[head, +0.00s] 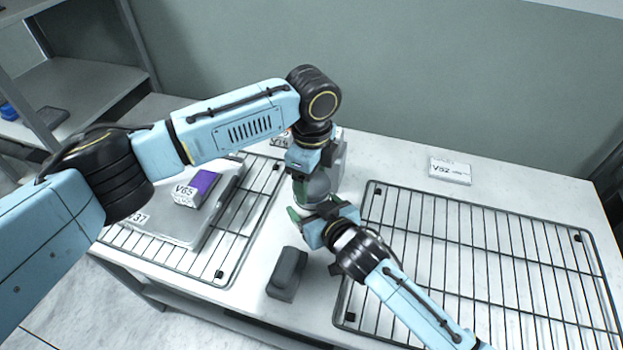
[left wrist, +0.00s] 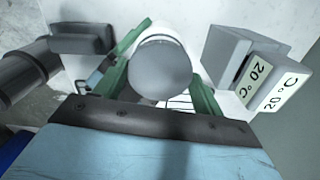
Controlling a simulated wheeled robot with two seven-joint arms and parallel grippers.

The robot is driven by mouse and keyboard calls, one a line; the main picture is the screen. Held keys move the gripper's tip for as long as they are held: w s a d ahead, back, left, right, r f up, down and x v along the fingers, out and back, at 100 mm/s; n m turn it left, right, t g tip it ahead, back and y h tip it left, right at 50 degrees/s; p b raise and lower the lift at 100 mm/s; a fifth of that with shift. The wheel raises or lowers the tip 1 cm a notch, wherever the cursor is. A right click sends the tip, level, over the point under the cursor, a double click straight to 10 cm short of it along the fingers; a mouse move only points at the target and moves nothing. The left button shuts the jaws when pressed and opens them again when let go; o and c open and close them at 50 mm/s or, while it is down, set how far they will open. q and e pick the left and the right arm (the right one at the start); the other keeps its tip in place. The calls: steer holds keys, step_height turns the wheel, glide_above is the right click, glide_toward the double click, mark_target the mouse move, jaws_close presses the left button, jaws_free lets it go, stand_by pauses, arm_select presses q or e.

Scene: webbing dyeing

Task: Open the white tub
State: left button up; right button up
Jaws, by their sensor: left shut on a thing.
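The white tub stands on the table in the middle of the head view, mostly hidden by my two grippers. My right gripper (head: 312,212) is low at the tub's front, with green fingers close around the body. Whether they press on it is hidden. The lid appears to sit on the body.
A wire rack (head: 490,265) lies to the right and another (head: 225,270) to the left, bearing a grey case and a purple-topped box (head: 197,188). A dark grey block (head: 287,273) lies in front. A labelled white box (head: 450,171) is behind. A grey box marked 20 °C (left wrist: 270,85) stands beside the tub.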

arm_select(q)
steer(key=shift+r, duration=0.1)
steer(key=shift+r, duration=2)
arm_select(e)
steer(key=o, duration=2)
steer(key=shift+c, duration=0.2)
